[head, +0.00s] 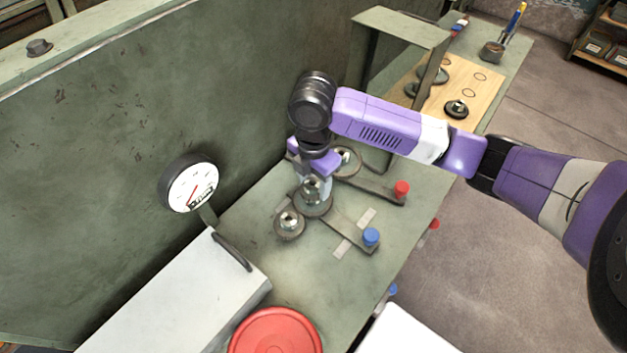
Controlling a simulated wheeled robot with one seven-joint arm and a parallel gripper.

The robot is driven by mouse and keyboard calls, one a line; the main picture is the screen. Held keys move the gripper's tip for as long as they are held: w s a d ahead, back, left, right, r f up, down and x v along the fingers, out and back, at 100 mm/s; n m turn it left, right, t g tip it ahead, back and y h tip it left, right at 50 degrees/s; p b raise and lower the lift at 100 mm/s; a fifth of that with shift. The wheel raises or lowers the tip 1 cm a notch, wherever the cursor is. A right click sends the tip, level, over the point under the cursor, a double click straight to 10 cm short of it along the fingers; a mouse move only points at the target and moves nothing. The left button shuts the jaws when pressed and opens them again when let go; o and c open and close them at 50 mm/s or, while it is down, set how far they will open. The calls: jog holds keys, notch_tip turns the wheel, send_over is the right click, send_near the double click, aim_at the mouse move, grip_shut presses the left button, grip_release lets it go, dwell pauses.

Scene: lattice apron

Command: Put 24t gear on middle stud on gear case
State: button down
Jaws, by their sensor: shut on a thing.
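My gripper (314,182) points down over the gear case (290,260), the green top beside the tall green wall. It is shut on a grey gear (318,210), which I take to be the 24t gear. This gear sits between a smaller gear (289,226) at the front left and another gear (347,163) at the back right. The middle stud is hidden under the held gear and my gripper. I cannot tell whether the gear is seated on the stud or just above it.
A blue-knobbed lever (371,236) and a red-knobbed lever (401,188) lie to the right. A dial gauge (191,186), a pale box (185,295) and a red round lid (275,333) are at left and front. A wooden board (480,85) with gears is behind a green upright frame (402,24).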

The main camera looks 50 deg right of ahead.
jog(key=shift+f, duration=0.1)
jog(key=shift+c, duration=2.3)
grip_release()
jog(key=shift+o, duration=0.4)
jog(key=o, duration=0.4)
jog(key=shift+r+p, duration=3.25)
jog(key=shift+r, duration=1)
